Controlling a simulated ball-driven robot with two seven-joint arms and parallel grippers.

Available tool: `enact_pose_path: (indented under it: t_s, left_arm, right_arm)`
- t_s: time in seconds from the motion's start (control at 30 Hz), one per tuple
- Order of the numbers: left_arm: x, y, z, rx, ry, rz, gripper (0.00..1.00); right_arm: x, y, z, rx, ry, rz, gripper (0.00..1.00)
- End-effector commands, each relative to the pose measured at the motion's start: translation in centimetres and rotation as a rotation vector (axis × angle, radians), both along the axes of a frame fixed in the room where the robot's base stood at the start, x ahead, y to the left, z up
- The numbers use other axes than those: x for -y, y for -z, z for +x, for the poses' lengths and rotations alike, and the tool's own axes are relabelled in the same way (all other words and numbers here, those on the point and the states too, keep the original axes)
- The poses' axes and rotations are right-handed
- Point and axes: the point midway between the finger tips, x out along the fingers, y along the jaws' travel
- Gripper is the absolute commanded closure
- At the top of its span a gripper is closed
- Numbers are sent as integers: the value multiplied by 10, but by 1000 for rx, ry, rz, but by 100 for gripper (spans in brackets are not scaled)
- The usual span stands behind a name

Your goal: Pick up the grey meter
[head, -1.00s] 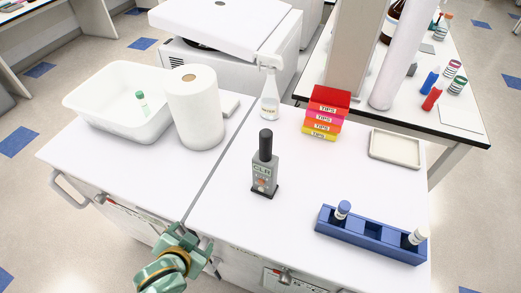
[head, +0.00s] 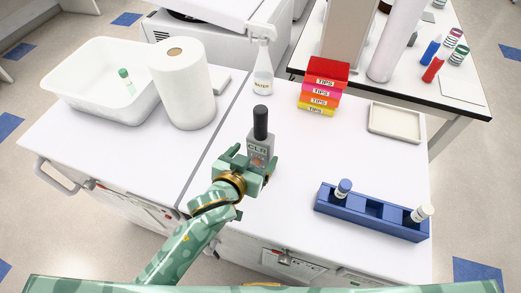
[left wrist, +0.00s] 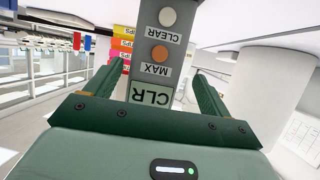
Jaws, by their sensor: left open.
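The grey meter (head: 261,138) stands upright on the white bench, with a black upper part and a CLR label on its grey body. In the left wrist view the meter (left wrist: 158,50) shows a white button marked CLEAR and an orange one marked MAX. My left gripper (head: 257,163) is at the meter's lower body on its near side. In the left wrist view its two fingers (left wrist: 152,85) are open, one on each side of the meter, with gaps between. The meter's base is hidden behind the gripper. My right gripper is not in view.
A blue rack (head: 372,212) with two capped vials is to the right. Stacked tips boxes (head: 323,86), a water bottle (head: 263,70) and a shallow tray (head: 395,121) stand behind. A paper roll (head: 182,85) and a white tub (head: 95,85) are at left.

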Motion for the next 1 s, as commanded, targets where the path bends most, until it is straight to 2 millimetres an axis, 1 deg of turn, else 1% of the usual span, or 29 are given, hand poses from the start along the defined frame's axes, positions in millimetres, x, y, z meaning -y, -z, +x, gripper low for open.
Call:
enact_pose_path:
  t_s: [0.13, 0.27, 0.4, 0.63, 0.67, 0.7, 0.77, 0.8, 0.83, 0.87, 1.0]
  left_arm:
    - [7, 6, 12, 1, 0, 0, 18]
    - [19, 14, 29, 1, 1, -1, 18]
    - [24, 20, 43, -1, 0, 1, 18]
    - [25, 19, 45, -1, 0, 0, 18]
    - [25, 19, 45, -1, 0, 0, 21]
    - [25, 19, 45, -1, 0, 0, 32]
    - [25, 19, 45, -1, 0, 0, 49]
    - [25, 19, 45, -1, 0, 0, 60]
    - [25, 19, 45, -1, 0, 0, 68]
    - [25, 19, 45, -1, 0, 0, 72]
    - [25, 19, 45, 0, 1, 0, 72]
  right_arm:
    - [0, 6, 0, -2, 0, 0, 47]
    - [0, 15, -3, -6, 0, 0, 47]
    - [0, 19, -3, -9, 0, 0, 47]
    - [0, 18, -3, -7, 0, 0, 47]
    - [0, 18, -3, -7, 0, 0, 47]
    - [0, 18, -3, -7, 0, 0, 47]
    - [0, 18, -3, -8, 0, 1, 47]
    - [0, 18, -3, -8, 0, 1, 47]
    - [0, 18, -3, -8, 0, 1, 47]
    - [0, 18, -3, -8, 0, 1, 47]
    - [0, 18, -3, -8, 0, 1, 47]
